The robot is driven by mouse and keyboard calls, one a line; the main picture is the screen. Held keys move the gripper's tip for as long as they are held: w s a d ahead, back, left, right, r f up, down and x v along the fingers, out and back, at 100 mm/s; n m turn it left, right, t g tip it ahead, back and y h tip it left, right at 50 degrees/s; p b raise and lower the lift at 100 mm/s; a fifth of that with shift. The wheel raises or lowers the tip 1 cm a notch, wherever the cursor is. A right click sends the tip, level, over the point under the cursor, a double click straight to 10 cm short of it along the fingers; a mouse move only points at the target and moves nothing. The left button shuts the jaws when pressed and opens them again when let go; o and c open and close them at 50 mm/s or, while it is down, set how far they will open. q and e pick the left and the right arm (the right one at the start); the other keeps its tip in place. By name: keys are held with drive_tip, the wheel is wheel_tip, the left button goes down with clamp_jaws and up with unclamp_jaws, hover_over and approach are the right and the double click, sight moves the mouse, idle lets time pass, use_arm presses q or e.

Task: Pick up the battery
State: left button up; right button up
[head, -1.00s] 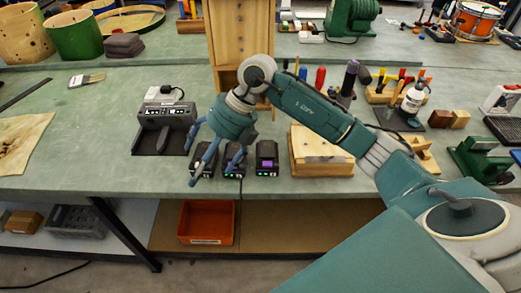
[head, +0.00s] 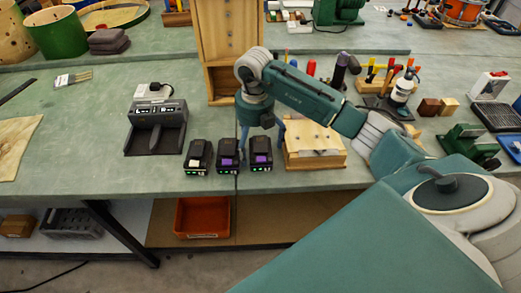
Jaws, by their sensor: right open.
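Three black batteries with small green lights stand in a row near the front edge of the bench: the left one (head: 198,158), the middle one (head: 228,157) with a purple patch, and the right one (head: 261,157), also with a purple patch. My right gripper (head: 261,145) is open and points down above and behind the right battery. One finger shows on its left, between it and the middle battery, and one on its right. I cannot tell whether the fingers touch it. My left gripper is not in view.
A black charger (head: 155,128) stands to the left of the batteries. A wooden box (head: 316,160) sits close on the right of my right gripper. A wooden drawer cabinet (head: 228,45) stands behind it. An orange bin (head: 203,217) is on the lower shelf.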

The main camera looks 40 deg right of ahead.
drive_tip(key=shift+f, duration=1.3)
drive_tip(key=shift+r, duration=0.1)
drive_tip(key=c, duration=1.7)
drive_tip(key=shift+o, duration=0.2)
drive_tip(key=shift+w+r, duration=0.1)
wheel_tip(320, 180, up, 12)
drive_tip(key=b, duration=0.2)
wheel_tip(320, 180, up, 8)
drive_tip(key=p, duration=0.1)
hover_over(256, 146)
drive_tip(key=shift+a, duration=0.1)
